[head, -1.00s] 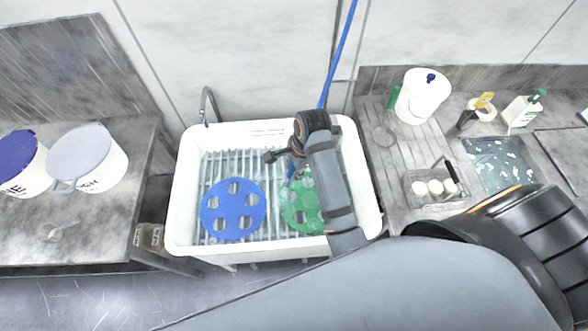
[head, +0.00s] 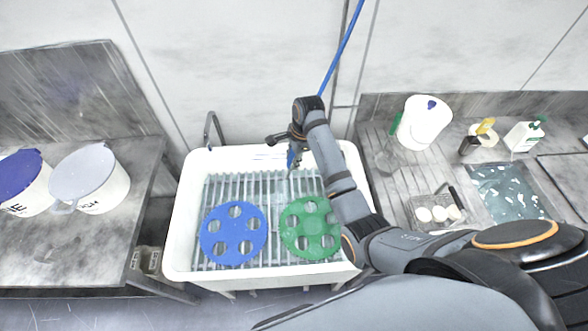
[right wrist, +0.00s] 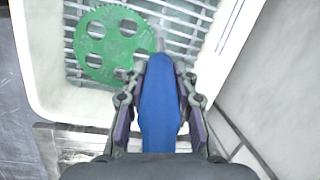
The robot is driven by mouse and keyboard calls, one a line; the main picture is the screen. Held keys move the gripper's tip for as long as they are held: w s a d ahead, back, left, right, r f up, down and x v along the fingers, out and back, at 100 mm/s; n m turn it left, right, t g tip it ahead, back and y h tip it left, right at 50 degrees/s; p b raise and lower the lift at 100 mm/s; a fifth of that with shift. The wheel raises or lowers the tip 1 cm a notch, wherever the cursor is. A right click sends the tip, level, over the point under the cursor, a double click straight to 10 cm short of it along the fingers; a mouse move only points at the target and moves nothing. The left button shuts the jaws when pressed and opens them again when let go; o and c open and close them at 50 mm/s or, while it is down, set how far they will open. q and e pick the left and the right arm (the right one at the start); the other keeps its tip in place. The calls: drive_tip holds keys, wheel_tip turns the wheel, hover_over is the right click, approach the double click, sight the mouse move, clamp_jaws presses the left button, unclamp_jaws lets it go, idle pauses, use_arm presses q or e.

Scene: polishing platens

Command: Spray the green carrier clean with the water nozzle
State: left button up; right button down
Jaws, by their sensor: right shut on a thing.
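The green carrier (head: 310,228), a toothed disc with several round holes, lies on the slatted rack in the right half of the white sink (head: 176,235). It also shows at the upper left of the right wrist view (right wrist: 112,42). My right gripper (head: 292,160) is above the back part of the sink, behind the green carrier in the head view. It is shut on the blue water nozzle (right wrist: 160,100), whose grey tip points toward the rack beside the carrier. No water spray is clearly visible. My left gripper is not in view.
A blue carrier (head: 233,234) lies left of the green one on the rack (head: 265,186). A faucet (head: 213,130) stands at the sink's back left. A blue hose (head: 343,45) hangs behind. Buckets stand left; bottles and a tray stand on the right counter.

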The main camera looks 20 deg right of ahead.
drive_tip(key=w+d+b, duration=0.3)
drive_tip(key=w+b, duration=0.5)
drive_tip(key=w, duration=0.4)
drive_tip(key=shift+d, duration=0.2)
drive_tip(key=s+d+p, duration=0.3)
drive_tip(key=d, duration=0.7)
drive_tip(key=s+d+p, duration=0.3)
drive_tip(key=d+p, duration=0.1)
drive_tip(key=d, duration=0.7)
drive_tip(key=shift+p, duration=0.3)
